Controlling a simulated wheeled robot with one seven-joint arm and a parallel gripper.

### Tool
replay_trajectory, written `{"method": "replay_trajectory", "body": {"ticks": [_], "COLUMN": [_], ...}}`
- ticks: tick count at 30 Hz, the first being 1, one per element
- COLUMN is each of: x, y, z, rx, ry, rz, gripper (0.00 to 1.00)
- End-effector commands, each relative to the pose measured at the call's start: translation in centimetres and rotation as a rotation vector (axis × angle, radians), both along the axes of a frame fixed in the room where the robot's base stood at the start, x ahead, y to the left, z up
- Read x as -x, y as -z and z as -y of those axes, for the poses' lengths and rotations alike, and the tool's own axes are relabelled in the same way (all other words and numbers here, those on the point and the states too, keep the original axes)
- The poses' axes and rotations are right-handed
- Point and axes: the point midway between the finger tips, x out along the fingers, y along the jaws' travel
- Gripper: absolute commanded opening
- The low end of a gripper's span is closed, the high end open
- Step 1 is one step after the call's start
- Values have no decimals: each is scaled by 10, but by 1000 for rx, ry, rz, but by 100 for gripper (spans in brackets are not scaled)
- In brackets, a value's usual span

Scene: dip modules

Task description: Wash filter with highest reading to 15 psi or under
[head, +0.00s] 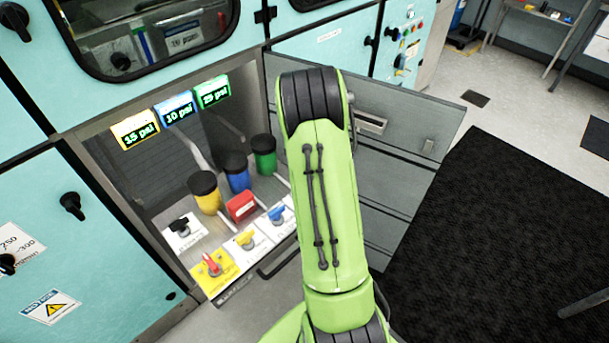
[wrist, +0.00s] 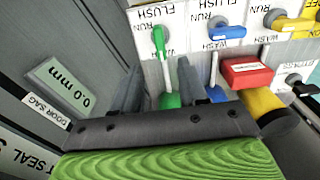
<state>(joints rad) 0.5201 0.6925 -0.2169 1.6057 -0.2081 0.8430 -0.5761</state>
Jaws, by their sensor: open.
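The green display (head: 213,92) reads 25 psi, the blue display (head: 178,112) 10 psi, and the yellow display (head: 135,130) 15 psi. The green filter (head: 263,160), blue filter (head: 239,178) and yellow filter (head: 208,198) stand below them with black caps. In the wrist view, the green valve handle (wrist: 158,40) lies just beyond my open gripper (wrist: 158,62), roughly in line with the gap. It lies lengthwise, unlike the sideways blue handle (wrist: 228,32). Which label it points to is unclear. My arm hides the gripper and green handle in the head view.
An open grey door (head: 420,110) stands right of the bay. Dark matting (head: 490,220) covers floor at right.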

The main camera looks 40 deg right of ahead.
Motion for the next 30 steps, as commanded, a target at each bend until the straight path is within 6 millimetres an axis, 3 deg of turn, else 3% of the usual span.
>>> {"method": "replay_trajectory", "body": {"ticks": [1,3,9,27,30], "x": [-1,-1,0,0,-1], "y": [-20,-38,-69,-72,-90], "z": [0,0,0,0,-13], "rx": [2,2,1,0,4], "ry": [0,0,0,0,0], "rz": [3,3,1,0,22], "gripper": [43,43,43,43,43]}}
